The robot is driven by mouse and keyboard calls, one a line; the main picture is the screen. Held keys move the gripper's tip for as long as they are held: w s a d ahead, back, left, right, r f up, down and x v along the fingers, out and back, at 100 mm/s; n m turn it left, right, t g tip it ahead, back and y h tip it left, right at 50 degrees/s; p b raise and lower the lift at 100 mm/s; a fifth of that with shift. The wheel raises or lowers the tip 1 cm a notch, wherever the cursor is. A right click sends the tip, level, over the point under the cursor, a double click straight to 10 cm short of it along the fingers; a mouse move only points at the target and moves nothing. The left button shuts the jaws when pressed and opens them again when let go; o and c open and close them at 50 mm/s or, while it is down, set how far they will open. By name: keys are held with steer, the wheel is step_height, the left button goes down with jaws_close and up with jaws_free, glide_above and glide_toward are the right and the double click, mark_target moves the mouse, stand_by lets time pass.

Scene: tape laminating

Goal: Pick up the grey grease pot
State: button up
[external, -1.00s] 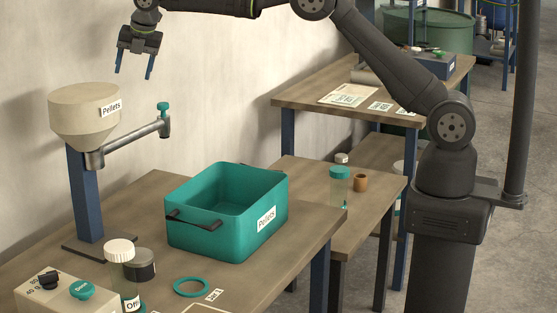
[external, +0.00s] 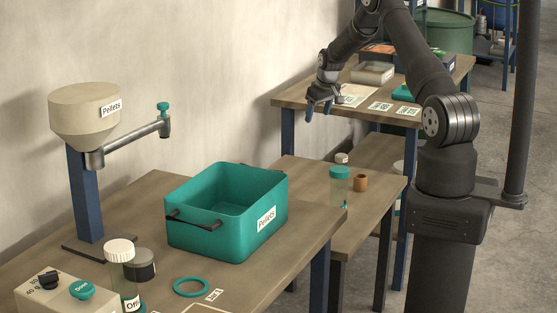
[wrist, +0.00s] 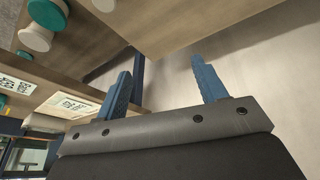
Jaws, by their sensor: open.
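No pot is plainly marked as grease. A dark grey jar with a black lid (external: 140,266) stands on the front table, partly behind a white-lidded bottle (external: 120,252); I cannot tell whether it is the grease pot. My gripper (external: 318,112) is at the front left edge of the far table, well away from that jar. In the wrist view its two blue fingers (wrist: 161,66) are apart with nothing between them. The dark jar is not recognisable there.
A teal Pellets bin (external: 205,236) and a hopper (external: 84,115) with a side arm stand on the front table. The middle bench holds a teal-lidded jar (external: 340,173) and a brown pot (external: 361,183). A grey box (external: 372,73) sits on the far table.

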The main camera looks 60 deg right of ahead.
steer(key=s+d+f+m, duration=0.3)
steer(key=s+d+m, duration=0.15)
steer(key=s, duration=0.45)
glide_toward(342, 155)
steer(key=shift+h, duration=0.3)
steer(key=x, duration=1)
steer(key=shift+w+a+f, duration=0.1)
steer(key=shift+a+f, duration=0.2)
steer(key=shift+f, duration=0.1)
steer(key=shift+x, duration=0.8)
steer(key=c, duration=1.1)
